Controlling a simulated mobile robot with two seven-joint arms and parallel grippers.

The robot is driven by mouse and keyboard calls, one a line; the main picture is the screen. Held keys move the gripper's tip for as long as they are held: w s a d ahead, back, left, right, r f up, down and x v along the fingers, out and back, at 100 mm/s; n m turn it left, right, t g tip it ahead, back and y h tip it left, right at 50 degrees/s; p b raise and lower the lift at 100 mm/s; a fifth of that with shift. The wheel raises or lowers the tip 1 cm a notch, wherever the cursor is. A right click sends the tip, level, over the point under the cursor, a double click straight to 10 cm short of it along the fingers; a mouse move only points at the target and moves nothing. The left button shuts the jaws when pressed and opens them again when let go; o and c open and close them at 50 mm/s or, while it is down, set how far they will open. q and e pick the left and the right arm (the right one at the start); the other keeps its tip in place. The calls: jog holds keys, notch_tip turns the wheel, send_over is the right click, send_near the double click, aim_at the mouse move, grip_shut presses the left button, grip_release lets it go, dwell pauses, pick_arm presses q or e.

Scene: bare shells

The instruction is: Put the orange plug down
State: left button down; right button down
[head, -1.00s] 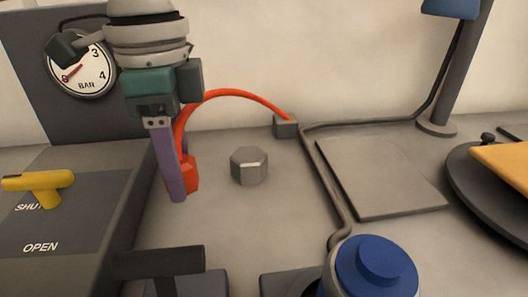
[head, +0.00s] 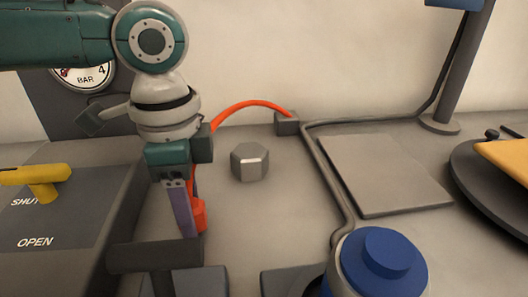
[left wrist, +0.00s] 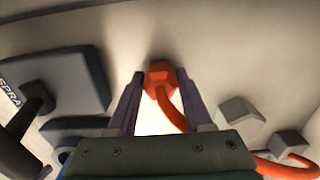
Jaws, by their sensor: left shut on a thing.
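The orange plug (head: 200,214) is held in my left gripper (head: 190,222), over the grey bench just right of a dark T-shaped handle. In the left wrist view the plug (left wrist: 159,76) sits between the two purple fingers, which are shut on it. Its orange cord (head: 250,104) arches back to a small grey block (head: 287,123) near the wall. I cannot tell whether the plug touches the bench. The near finger hides part of it in the head view. My right gripper is not in view.
The dark T-shaped handle (head: 155,255) is close in front of the plug. A grey hexagonal block (head: 250,162) stands to the right. A yellow handle (head: 40,180) is at left, a blue-topped cylinder (head: 382,255) at front right.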

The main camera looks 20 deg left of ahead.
pick_arm(q)
jog(key=shift+f, duration=0.35)
jog(key=shift+c, duration=1.5)
grip_release()
notch_tip(320, 180, up, 13)
jog(key=p, duration=0.2)
jog(key=shift+r, duration=0.15)
